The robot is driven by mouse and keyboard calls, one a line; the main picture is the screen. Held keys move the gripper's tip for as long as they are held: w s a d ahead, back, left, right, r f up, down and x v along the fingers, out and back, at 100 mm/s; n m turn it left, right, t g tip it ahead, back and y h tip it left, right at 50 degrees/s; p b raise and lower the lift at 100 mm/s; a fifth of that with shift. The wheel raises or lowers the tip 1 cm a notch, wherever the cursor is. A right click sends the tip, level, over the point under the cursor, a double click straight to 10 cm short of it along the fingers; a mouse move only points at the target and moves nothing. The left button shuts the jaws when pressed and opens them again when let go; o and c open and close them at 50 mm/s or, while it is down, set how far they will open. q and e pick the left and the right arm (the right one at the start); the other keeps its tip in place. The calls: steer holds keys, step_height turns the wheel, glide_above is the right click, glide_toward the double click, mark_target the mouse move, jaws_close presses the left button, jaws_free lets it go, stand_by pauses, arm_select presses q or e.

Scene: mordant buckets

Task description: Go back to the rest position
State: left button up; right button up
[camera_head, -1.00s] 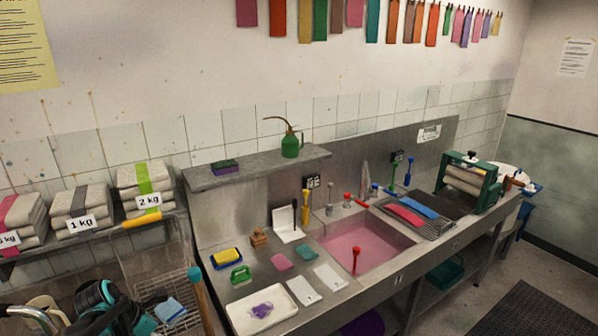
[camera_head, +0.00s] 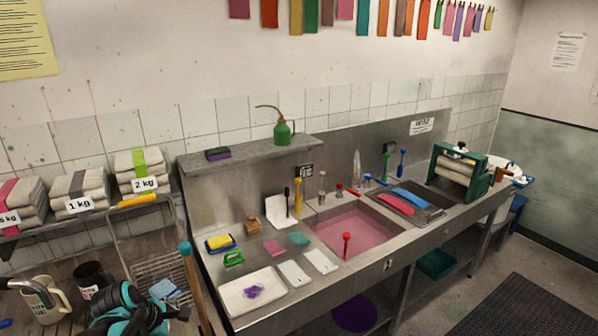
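My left arm's black and teal end (camera_head: 128,310) shows at the bottom left in the head view, in front of the wire rack and beside the mugs. Its fingertips cannot be made out, so I cannot tell whether the gripper is open or shut. Nothing can be seen held in it. My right gripper is not in view. The steel sink counter (camera_head: 345,275) stands to the right, with a basin of pink liquid (camera_head: 365,238).
A wooden handle with a teal top (camera_head: 194,285) stands between rack and counter. A white tray (camera_head: 232,304) lies at the counter's near end. Open floor is at the right.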

arm_select(q)
steer(key=s+d+f+m+t+y+b, duration=0.1)
steer(key=s+d+f+m+b, duration=0.2)
steer(key=m, duration=0.8)
steer(key=s+d+f+m+t+b, duration=0.2)
steer(key=s+d+f+m+b, duration=0.2)
steer(key=m, duration=0.7)
steer(key=shift+s+d+f+m+y+b, duration=0.35)
steer(key=shift+s+d+b, duration=1.05)
steer(key=shift+s+d, duration=0.9)
steer(key=shift+s+a, duration=0.15)
steer(key=shift+a, duration=0.05)
